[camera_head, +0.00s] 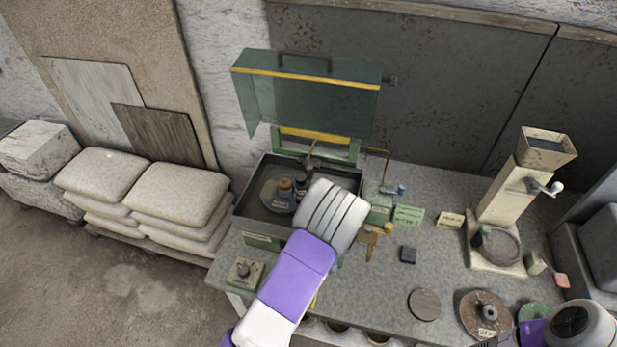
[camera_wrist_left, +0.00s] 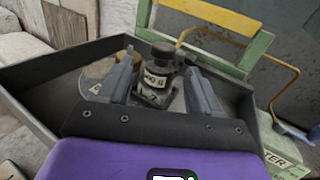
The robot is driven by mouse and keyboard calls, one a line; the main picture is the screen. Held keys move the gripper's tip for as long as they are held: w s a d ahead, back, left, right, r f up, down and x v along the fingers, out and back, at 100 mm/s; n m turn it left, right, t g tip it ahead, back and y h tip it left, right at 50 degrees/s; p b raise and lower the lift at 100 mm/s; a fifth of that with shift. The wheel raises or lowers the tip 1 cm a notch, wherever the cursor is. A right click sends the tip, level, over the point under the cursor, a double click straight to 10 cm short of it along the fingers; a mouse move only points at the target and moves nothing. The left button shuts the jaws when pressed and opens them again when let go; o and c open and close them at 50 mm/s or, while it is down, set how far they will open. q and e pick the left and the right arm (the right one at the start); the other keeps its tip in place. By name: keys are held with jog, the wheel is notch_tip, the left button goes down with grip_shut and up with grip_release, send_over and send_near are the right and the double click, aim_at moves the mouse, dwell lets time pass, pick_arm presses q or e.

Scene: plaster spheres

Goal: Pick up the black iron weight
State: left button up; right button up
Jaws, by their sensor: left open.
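The black iron weight (camera_wrist_left: 157,78) stands upright in the wrist view, a dark-topped body with pale labels. It is inside a shallow dark metal tray (camera_wrist_left: 60,72). My left gripper (camera_wrist_left: 160,68) is open, with one finger on each side of the weight. I cannot tell whether the fingers touch it. In the head view my left arm reaches over the tray (camera_head: 250,210), and its wrist hides the fingers and part of the tray. A brass-coloured weight (camera_head: 285,186) also shows in the tray. My right gripper is not in view.
A raised glass hood (camera_head: 310,95) with yellow edging stands above the tray. Green cards (camera_head: 408,215), a small dark block (camera_head: 408,255), round discs (camera_head: 424,304) and a hand mill (camera_head: 505,190) are on the bench. Sacks (camera_head: 180,192) are stacked at left.

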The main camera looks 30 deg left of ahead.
aim_at(302, 184)
pick_arm(q)
jog(key=shift+w+a+r, duration=0.25)
jog(key=shift+w+a, duration=0.4)
jog(key=shift+a, duration=0.2)
jog(key=x, duration=0.2)
jog(key=p+x, duration=0.1)
jog(key=shift+w+d, duration=0.1)
jog(key=shift+w, duration=0.4)
jog(key=shift+w+a, duration=0.35)
grip_shut()
